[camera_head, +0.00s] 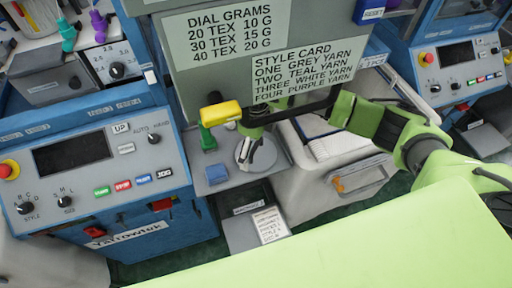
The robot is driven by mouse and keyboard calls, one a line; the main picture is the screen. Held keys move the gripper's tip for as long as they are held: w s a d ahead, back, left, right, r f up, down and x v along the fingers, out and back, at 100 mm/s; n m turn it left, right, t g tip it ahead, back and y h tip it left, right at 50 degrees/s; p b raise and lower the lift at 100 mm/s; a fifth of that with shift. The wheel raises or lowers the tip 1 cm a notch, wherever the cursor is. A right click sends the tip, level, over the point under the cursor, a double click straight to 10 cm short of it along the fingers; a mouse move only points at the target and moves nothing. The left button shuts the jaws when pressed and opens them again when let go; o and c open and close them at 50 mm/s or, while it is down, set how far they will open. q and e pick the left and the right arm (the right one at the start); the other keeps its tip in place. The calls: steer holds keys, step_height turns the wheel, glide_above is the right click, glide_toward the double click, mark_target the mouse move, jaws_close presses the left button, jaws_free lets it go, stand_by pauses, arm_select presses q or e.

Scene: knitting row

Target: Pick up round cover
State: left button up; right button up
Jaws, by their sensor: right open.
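A round grey disc (273,157), which looks like the round cover, lies on a grey surface below the sign panel in the middle of the view. My right arm reaches in from the right, and my right gripper (249,154) points down over the disc. The gripper is open, and its fingers hide part of the disc. I cannot tell whether the fingertips touch it. My left gripper is not in view.
A sign panel (235,45) hangs behind. A white bin (331,146) is to the right, a blue control box (110,180) to the left.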

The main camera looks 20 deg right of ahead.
mark_target(256, 144)
steer(key=shift+f, duration=0.5)
steer(key=shift+s, duration=0.1)
steer(key=c, duration=2)
steer(key=shift+r+b, duration=0.3)
steer(key=shift+r, duration=0.05)
step_height(256, 144, up, 9)
steer(key=b, duration=0.3)
steer(key=shift+f, duration=0.15)
steer(key=shift+r, duration=0.4)
